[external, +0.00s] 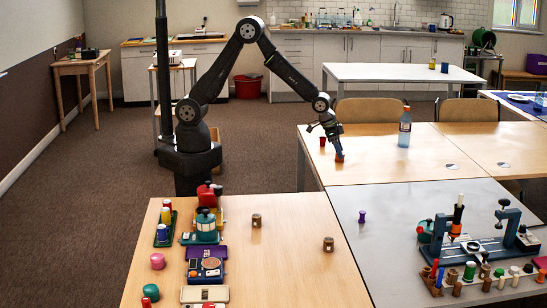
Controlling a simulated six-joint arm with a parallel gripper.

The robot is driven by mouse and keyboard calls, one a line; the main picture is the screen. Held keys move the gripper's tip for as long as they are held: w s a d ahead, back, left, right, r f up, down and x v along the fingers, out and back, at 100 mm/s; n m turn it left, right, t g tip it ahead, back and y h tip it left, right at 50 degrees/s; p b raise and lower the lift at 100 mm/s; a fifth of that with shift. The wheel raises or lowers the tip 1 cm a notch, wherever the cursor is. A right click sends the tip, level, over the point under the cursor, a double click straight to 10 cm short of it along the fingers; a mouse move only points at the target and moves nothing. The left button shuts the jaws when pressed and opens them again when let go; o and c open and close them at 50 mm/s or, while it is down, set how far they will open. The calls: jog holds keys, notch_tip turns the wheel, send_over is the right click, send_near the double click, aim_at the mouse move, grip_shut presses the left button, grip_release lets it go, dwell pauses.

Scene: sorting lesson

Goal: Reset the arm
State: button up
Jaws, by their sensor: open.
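My gripper (336,147) is at the near left part of the far wooden table, pointing down. It is open. A small red object (322,141) stands on the table just left of the gripper. My arm reaches out from its base to the right, with its elbow raised high.
A clear bottle (404,128) stands right of my gripper. The near wooden table (290,275) holds two brown jars and a row of coloured containers. The grey table (385,262) holds a purple piece, a blue press-like device and several small pegs. The far table's middle is mostly clear.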

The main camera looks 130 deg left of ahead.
jog(key=w+d+m+h, duration=0.1)
jog(key=w+d, duration=0.3)
jog(key=d, duration=0.8)
jog(key=w+d+m+h, duration=0.1)
jog(key=w+d+m, duration=0.2)
jog(key=d, duration=0.9)
jog(key=w+d+m, duration=0.3)
jog(key=w+d, duration=0.3)
jog(key=d, duration=0.6)
jog(key=shift+w+t+h, duration=0.3)
jog(key=shift+h, duration=0.1)
jog(key=shift+d, duration=0.1)
